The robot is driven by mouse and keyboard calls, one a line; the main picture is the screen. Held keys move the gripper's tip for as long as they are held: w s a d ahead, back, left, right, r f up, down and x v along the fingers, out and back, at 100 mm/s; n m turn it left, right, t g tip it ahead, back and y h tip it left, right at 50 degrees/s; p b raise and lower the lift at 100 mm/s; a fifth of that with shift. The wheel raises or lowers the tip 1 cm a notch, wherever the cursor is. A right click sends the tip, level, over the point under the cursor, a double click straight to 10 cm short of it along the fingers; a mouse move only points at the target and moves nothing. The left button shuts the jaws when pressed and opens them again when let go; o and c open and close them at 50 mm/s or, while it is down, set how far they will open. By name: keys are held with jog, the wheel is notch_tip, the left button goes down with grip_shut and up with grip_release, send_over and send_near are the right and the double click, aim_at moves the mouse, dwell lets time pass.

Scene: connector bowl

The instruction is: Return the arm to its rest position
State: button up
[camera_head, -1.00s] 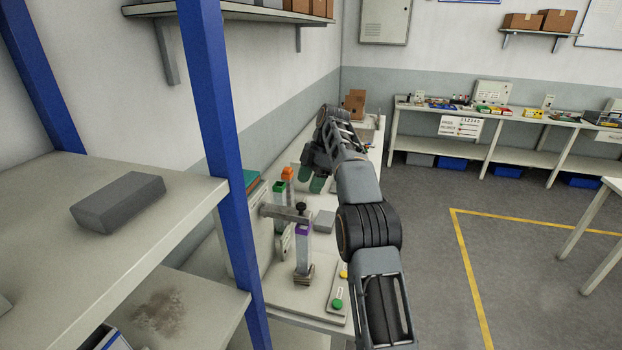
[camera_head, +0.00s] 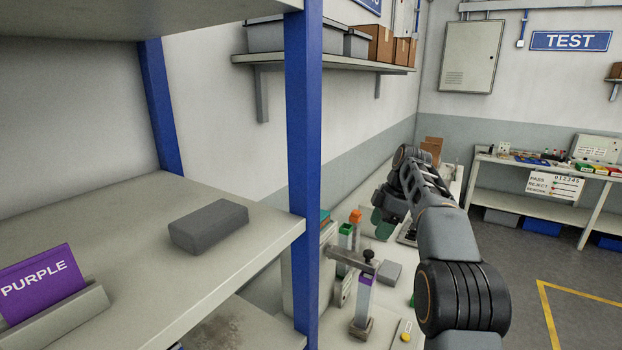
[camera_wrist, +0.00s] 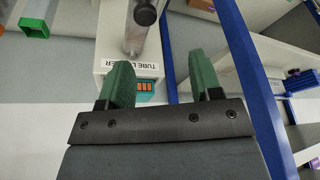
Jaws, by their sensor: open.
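My gripper (camera_wrist: 166,90) shows in the wrist view with its two green fingers apart and nothing between them. In the head view my gripper (camera_head: 383,224) is above the workbench, beyond the blue shelf post, at the end of my arm, which reaches in from the lower right. In the wrist view a white device labelled "TUBE" (camera_wrist: 118,64), its label partly hidden by a finger, lies beyond the fingertips.
A blue shelf post (camera_head: 303,170) stands left of my arm. The shelf (camera_head: 130,220) holds a grey block (camera_head: 208,226) and a purple card (camera_head: 40,284). On the bench are a purple-topped column (camera_head: 363,300), a green-topped one (camera_head: 346,235) and a grey box (camera_head: 388,273). Open floor lies right.

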jog(key=s+a+f+m+t+h+b, duration=0.1)
jog(key=s+f+m, duration=0.3)
jog(key=s, duration=0.5)
jog(key=s+a+f+m+t+h+b, duration=0.1)
jog(key=s+f+m+t, duration=0.1)
jog(key=s+f+m, duration=0.2)
jog(key=s+a+f+m+t+h+b, duration=0.1)
jog(key=s+f+m, duration=0.3)
jog(key=s+m, duration=0.5)
jog(key=s, duration=0.6)
jog(key=shift+s+a+f+t+h, duration=0.2)
jog(key=shift+s+a+t+h, duration=0.05)
jog(key=shift+a+t+h, duration=0.15)
